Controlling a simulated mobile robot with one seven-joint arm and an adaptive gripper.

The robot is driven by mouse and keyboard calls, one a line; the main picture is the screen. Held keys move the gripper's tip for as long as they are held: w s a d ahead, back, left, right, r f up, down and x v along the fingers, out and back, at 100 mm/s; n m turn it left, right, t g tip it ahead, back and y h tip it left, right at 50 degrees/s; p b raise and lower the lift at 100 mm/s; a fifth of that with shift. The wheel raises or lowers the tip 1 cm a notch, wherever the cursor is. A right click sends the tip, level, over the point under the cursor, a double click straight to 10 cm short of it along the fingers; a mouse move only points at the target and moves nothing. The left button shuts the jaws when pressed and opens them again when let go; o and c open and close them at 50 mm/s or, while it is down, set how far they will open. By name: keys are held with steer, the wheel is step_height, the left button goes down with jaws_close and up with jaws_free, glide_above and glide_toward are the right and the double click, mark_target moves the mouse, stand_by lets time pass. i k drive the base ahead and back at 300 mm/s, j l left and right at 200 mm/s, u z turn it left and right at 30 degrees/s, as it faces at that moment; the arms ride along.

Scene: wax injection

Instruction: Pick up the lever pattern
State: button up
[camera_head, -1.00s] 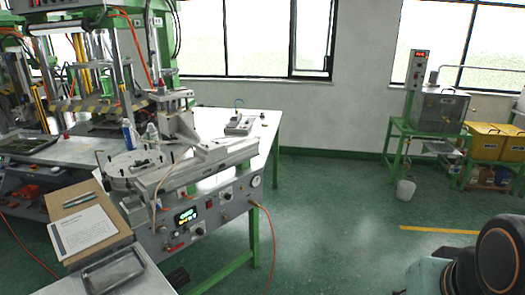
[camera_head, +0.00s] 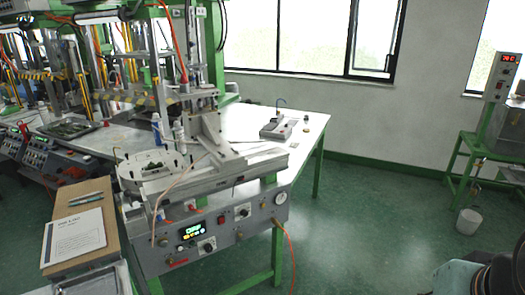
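I cannot make out the lever pattern for certain. A small dark object (camera_head: 307,119) lies at the far right of the white worktable (camera_head: 300,150), next to a grey block-like fixture (camera_head: 278,129). A round light plate (camera_head: 130,177) on the wax injection machine (camera_head: 215,232) carries small dark parts, too small to identify. A dark tray (camera_head: 68,130) on the left bench holds greenish pieces whose shape is unclear. My gripper is not in view; only part of my arm shows at the bottom right.
A clipboard-like board with a printed sheet (camera_head: 75,238) and a metal tray (camera_head: 95,281) are at the front left. The green floor between is clear.

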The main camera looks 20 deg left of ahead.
mark_target(151, 166)
steer(key=i+j+u, duration=0.1)
steer(key=i+u, duration=0.7)
steer(key=u, duration=0.15)
steer(key=i+u, duration=0.9)
steer(key=k, duration=0.1)
